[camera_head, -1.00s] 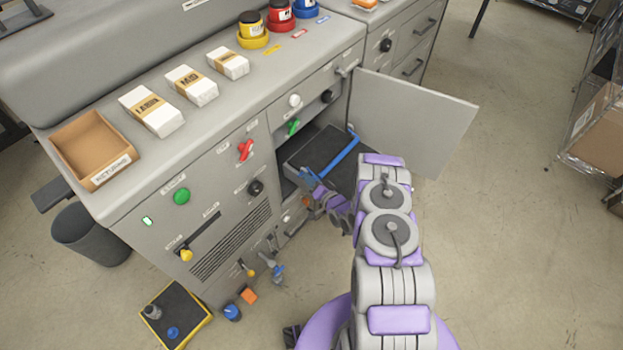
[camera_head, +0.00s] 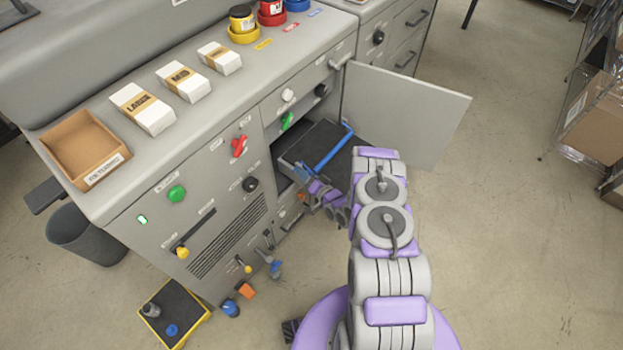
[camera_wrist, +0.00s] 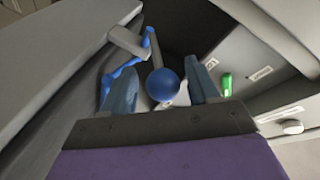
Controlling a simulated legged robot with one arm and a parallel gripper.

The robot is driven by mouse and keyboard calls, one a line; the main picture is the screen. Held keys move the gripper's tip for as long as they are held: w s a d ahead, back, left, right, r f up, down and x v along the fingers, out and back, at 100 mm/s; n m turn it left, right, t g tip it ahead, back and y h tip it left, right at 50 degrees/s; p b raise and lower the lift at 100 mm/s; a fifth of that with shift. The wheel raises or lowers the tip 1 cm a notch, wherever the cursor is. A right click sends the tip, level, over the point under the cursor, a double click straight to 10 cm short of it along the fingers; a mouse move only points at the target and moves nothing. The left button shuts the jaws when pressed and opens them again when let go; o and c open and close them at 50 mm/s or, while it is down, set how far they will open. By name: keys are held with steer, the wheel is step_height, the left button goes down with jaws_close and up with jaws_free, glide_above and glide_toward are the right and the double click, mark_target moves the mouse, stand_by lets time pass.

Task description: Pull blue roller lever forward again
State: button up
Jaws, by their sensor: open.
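In the wrist view a round blue knob (camera_wrist: 163,85), apparently the roller lever's end, sits between the two blue-grey fingers of my gripper (camera_wrist: 162,88). The fingers are open, with a visible gap on each side of the knob. A bent blue bar (camera_wrist: 128,68) shows beyond it beside a grey arm. In the head view my gripper (camera_head: 303,172) is low at the open cabinet bay, just left of a blue bar (camera_head: 334,148) on a dark tray. The knob cannot be made out there; my gripper and arm may hide it.
The open cabinet door (camera_head: 405,112) stands to the right of the bay. A green knob (camera_head: 287,121) and a red handle (camera_head: 239,146) are on the panel. Small levers (camera_head: 270,262) project low on the front. The floor to the right is mostly clear.

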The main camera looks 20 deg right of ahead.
steer(key=p+v, duration=0.4)
steer(key=v, duration=1.3)
steer(key=shift+s, duration=0.15)
